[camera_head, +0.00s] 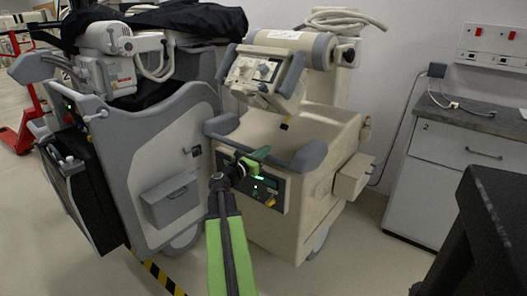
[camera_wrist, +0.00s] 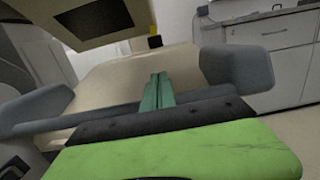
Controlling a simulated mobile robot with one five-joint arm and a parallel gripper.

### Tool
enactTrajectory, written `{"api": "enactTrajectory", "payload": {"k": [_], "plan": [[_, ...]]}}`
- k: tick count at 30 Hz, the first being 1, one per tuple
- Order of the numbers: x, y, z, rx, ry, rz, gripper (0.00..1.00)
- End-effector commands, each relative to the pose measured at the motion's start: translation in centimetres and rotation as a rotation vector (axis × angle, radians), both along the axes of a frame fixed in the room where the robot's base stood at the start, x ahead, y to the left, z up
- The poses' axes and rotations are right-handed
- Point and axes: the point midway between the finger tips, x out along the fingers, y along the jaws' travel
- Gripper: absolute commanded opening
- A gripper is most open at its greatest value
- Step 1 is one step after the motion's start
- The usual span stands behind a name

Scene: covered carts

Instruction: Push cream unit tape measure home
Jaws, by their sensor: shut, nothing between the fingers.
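The cream unit (camera_head: 325,130) stands in the middle of the head view, with grey bumpers around its top. A small yellow and black piece (camera_head: 285,123), which looks like the tape measure, hangs below the unit's tilted control head (camera_head: 265,72). It also shows in the wrist view (camera_wrist: 155,40), at the head's lower right edge. My gripper (camera_head: 263,152) is over the unit's front bumper. In the wrist view its teal fingers (camera_wrist: 158,78) are together and empty, pointing towards the cream top. The yellow piece is beyond the fingertips, with a visible gap.
A grey and white cart (camera_head: 150,140) stands close on the left. A cabinet with a dark top (camera_head: 470,155) is at the right. The unit's front panel (camera_head: 258,185) is below my gripper. Some floor is clear between unit and cabinet.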

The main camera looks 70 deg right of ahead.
Motion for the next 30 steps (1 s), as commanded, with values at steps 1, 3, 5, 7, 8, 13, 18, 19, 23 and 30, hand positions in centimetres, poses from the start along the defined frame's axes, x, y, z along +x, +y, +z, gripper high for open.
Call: {"api": "enactTrajectory", "payload": {"k": [1, 3, 5, 7, 8, 13, 18, 19, 23, 30], "plan": [[-0.2, -1.4, 0.2, 0.000, 0.000, -0.002, 0.00], [-0.6, -3.0, 0.3, 0.000, 0.000, -0.003, 0.00], [-0.9, -4.2, 0.4, 0.000, 0.000, -0.002, 0.00], [-1.4, -5.7, 0.5, 0.000, 0.000, -0.003, 0.00], [-1.5, -6.3, 0.6, 0.000, 0.000, -0.002, 0.00], [-2.0, -7.9, 3.1, 0.000, 0.001, -0.001, 0.00], [-2.2, -8.6, 3.6, 0.000, 0.000, 0.000, 0.00], [-2.2, -8.6, 3.7, 0.000, 0.000, 0.000, 0.00], [-2.3, -8.7, 3.6, 0.000, 0.000, 0.000, 0.00], [-2.4, -8.8, 3.9, 0.000, 0.000, -0.001, 0.00]]}}
